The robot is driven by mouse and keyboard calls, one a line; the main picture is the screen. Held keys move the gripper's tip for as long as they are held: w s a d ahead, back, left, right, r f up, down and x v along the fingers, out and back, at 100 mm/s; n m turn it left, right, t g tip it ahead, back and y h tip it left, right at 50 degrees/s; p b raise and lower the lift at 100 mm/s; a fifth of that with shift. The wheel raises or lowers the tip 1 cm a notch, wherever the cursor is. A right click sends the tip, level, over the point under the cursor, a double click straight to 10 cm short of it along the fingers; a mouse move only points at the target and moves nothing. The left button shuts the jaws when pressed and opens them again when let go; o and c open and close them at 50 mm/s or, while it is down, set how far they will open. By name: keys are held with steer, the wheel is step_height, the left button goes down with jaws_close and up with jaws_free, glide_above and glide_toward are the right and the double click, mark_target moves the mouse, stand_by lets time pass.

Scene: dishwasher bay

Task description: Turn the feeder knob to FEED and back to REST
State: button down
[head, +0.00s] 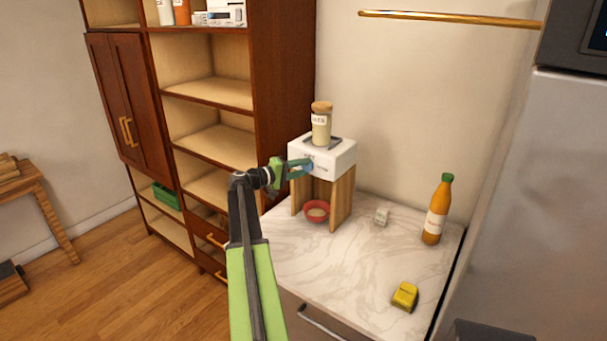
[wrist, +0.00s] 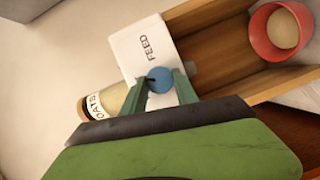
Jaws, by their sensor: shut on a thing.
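The feeder is a white box (head: 335,155) on wooden legs, with an oats jar (head: 321,125) on top and a red bowl (head: 317,211) below. In the wrist view, its blue knob (wrist: 160,79) sits between my two green fingertips, which are closed on its sides. A small dark mark on the knob points left in that view, toward the jar side. The printed word FEED (wrist: 148,47) is above the knob there. My gripper (head: 300,167) reaches the feeder's front face from the left. The red bowl (wrist: 283,32) holds a beige heap. Any REST label is not readable.
A wooden shelf unit (head: 285,90) stands at left, a fridge (head: 525,190) at right. The counter's middle is clear.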

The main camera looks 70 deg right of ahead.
steer(key=n+b, duration=0.1)
steer(key=n+h+b, duration=0.1)
steer(key=n+b, duration=0.1)
steer(key=shift+a+f+g, duration=0.1)
steer(key=shift+f+g, duration=0.3)
steer(key=shift+s+n+b, duration=0.1)
steer(key=shift+n+b, duration=0.25)
steer(key=shift+n, duration=0.45)
steer(key=shift+r+h, duration=0.1)
steer(key=shift+h, duration=0.2)
steer(key=c, duration=0.9)
jaws_free()
steer(key=shift+c, duration=0.2)
steer(key=shift+r, duration=0.1)
steer(key=b+v, duration=0.2)
steer(key=v, duration=1.5)
steer(key=shift+w, duration=0.25)
steer(key=shift+a, duration=0.1)
